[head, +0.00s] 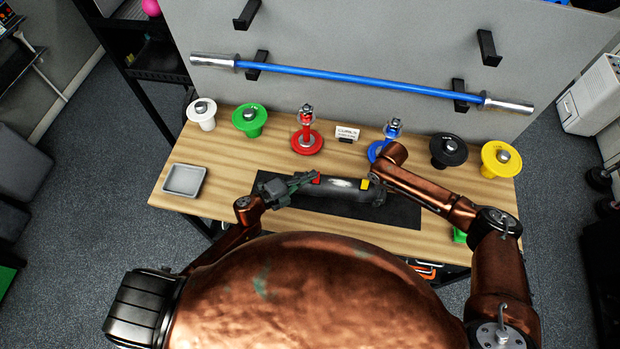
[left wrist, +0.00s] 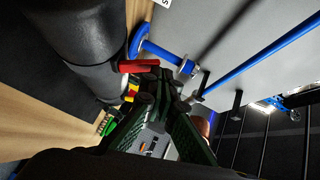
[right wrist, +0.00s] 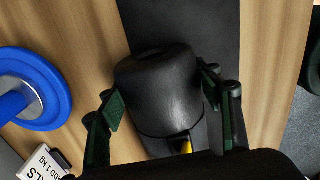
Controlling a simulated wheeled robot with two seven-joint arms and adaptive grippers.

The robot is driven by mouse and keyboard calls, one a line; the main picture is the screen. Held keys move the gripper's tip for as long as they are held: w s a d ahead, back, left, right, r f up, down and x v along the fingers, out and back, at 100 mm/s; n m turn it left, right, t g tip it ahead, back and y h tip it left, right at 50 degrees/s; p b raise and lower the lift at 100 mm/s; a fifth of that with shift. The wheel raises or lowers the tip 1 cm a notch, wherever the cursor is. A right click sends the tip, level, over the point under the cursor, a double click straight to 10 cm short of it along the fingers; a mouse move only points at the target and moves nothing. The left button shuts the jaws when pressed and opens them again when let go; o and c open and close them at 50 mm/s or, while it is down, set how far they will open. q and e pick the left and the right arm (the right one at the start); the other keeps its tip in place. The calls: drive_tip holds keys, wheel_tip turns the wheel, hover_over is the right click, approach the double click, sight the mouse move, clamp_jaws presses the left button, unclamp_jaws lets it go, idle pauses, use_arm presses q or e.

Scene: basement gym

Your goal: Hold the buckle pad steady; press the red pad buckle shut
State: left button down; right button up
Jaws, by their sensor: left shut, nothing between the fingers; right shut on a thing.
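The dark cylindrical buckle pad (head: 340,190) lies on a black mat (head: 404,213) at the front of the bench. It also shows in the left wrist view (left wrist: 85,45) and the right wrist view (right wrist: 160,85). The red buckle (head: 316,178) is on its left part and the yellow buckle (head: 365,184) on its right part. My left gripper (head: 308,178) is shut and empty, its tips right beside the red buckle (left wrist: 138,67); whether they touch it I cannot tell. My right gripper (right wrist: 168,95) is shut on the pad's right end, a finger on each side.
Red (head: 307,141), green (head: 249,120), black (head: 448,151) and yellow (head: 502,158) plate stands line the back of the bench. A grey tray (head: 184,180) sits at the left. A blue bar (head: 350,77) hangs on the wall behind. The bench between tray and mat is clear.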

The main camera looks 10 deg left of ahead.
use_arm(q)
drive_tip(key=shift+w+f, duration=0.15)
drive_tip(key=shift+w, duration=0.9)
drive_tip(key=shift+w+f, duration=0.3)
drive_tip(key=shift+w, duration=0.5)
drive_tip(key=shift+f, duration=0.1)
drive_tip(key=shift+s+r, duration=0.3)
drive_tip(key=shift+r, duration=0.2)
drive_tip(key=r, duration=0.1)
drive_tip(key=s+r, duration=0.1)
drive_tip(key=shift+s+r, duration=0.2)
drive_tip(key=shift+r, duration=0.2)
drive_tip(key=s+a+r, duration=0.3)
drive_tip(key=a+r, duration=0.3)
drive_tip(key=shift+s+a, duration=0.25)
drive_tip(key=shift+a, duration=0.15)
drive_tip(key=c, duration=2.6)
unclamp_jaws()
drive_tip(key=shift+c, duration=0.2)
